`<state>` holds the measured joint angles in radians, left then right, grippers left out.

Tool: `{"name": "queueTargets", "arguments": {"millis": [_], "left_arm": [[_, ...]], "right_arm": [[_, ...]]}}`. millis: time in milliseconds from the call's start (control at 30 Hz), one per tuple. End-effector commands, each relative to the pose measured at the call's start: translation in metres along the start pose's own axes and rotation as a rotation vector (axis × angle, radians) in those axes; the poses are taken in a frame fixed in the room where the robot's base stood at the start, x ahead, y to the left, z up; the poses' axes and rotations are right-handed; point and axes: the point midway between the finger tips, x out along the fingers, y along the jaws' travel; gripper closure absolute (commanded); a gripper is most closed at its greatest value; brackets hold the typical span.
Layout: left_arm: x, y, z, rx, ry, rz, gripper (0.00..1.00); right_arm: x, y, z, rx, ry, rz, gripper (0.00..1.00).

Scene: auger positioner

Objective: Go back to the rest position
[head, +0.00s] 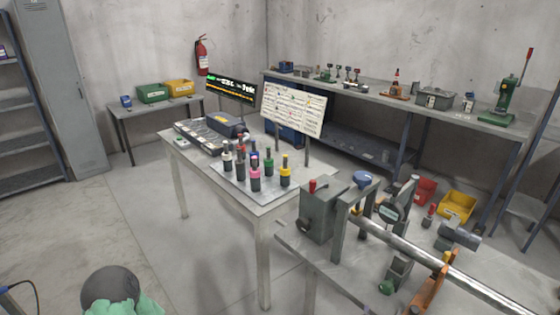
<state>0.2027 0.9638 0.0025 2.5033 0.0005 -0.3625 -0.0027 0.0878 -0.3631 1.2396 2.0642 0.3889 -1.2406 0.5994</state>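Neither of my grippers shows in the head view, so their state and position are hidden. The work table (190,150) in the middle holds a metal plate (222,185). At the right front a bench (345,290) carries a grey box with a red knob (318,214) and a long metal bar (440,262) on supports.
A chart board (293,109) and a lit display (231,88) stand behind the table. A long bench (400,98) runs along the back wall. A dark round thing (110,285) above green material is at the lower left. Bare floor (60,225) lies left of the table.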

Motion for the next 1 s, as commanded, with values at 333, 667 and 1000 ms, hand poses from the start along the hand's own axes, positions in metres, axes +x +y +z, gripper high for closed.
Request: {"name": "queueTargets", "arguments": {"millis": [333,667,1000], "left_arm": [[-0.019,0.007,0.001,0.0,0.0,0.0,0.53],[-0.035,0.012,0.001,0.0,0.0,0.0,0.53],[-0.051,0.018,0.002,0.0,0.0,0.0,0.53]], "right_arm": [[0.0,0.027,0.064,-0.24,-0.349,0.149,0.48],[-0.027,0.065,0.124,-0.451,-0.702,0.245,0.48],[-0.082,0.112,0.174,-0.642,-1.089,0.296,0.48]]}}
